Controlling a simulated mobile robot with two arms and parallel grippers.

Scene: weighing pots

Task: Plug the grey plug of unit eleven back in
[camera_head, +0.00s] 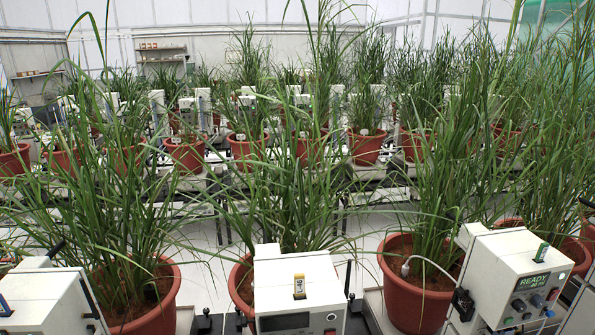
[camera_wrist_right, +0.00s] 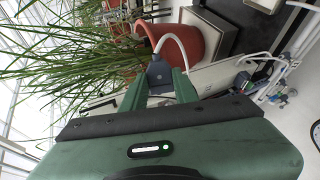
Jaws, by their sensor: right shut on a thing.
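In the right wrist view my right gripper (camera_wrist_right: 159,88) has its two green fingers closed on a grey plug (camera_wrist_right: 158,72). A white cable (camera_wrist_right: 178,42) leaves the plug and curves down to the right of it, in front of a red pot. The socket cannot be made out in the wrist view. In the head view neither gripper shows. A white unit (camera_head: 297,290) with a yellow tag stands at the front middle. Another white unit (camera_head: 515,270) at the right has a lit READY display and a green tag. I cannot read which one is unit eleven.
A third white unit (camera_head: 45,302) stands at the front left. Red pots (camera_head: 415,295) with tall grass stand behind the units, and leaves hang over them. More rows of potted plants fill the background. A red pot (camera_wrist_right: 185,38) is close beyond the plug in the wrist view.

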